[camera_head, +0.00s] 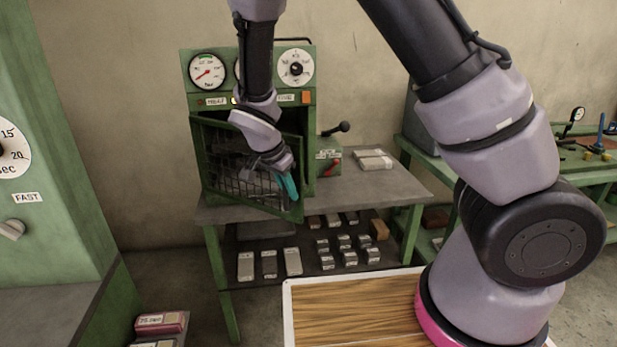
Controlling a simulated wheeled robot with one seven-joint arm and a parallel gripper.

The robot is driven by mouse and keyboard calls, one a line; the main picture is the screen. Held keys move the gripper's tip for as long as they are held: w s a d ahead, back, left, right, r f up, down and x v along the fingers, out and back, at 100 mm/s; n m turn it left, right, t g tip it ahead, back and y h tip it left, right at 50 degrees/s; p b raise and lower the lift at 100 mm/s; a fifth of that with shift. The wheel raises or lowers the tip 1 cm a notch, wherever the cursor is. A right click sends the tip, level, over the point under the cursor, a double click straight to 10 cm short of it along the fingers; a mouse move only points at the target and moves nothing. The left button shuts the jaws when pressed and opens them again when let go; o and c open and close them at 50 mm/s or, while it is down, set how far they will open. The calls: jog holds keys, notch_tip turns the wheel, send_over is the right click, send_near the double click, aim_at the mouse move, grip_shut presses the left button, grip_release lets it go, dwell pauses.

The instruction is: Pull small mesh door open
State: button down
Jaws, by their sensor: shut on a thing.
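The small mesh door (238,180) is on the front of a green cabinet with dials, standing on a grey bench. The door has a green frame and a dark wire grid. It stands ajar, hinged at the left, with its right edge swung out toward me. My gripper (288,186), with teal fingers, is at the door's right edge and shut on it. My wrist covers part of the door's upper right and the middle dial. The exact grip point is partly hidden.
The grey bench (385,190) carries a small green box with a black lever (330,155) and some flat packs (373,160). Several metal blocks (293,262) lie on the shelf below. A wood-topped surface (350,310) is in front. A green machine (40,150) stands at left.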

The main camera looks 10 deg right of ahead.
jog(key=s+a+m+g, duration=0.1)
jog(key=s+a+m, duration=0.2)
jog(key=a, duration=0.7)
jog(key=s+a+m+g+h, duration=0.1)
jog(key=s+a+m, duration=0.3)
jog(key=a, duration=0.6)
jog(key=s+a+m+g, duration=0.1)
jog(key=s+a+m, duration=0.2)
jog(key=s+a, duration=0.3)
jog(key=shift+s+a+g, duration=0.25)
jog(key=shift+a+g, duration=0.15)
jog(key=shift+a, duration=1.75)
jog(key=c, duration=0.8)
grip_release()
jog(key=shift+c, duration=0.2)
notch_tip(320, 180, up, 10)
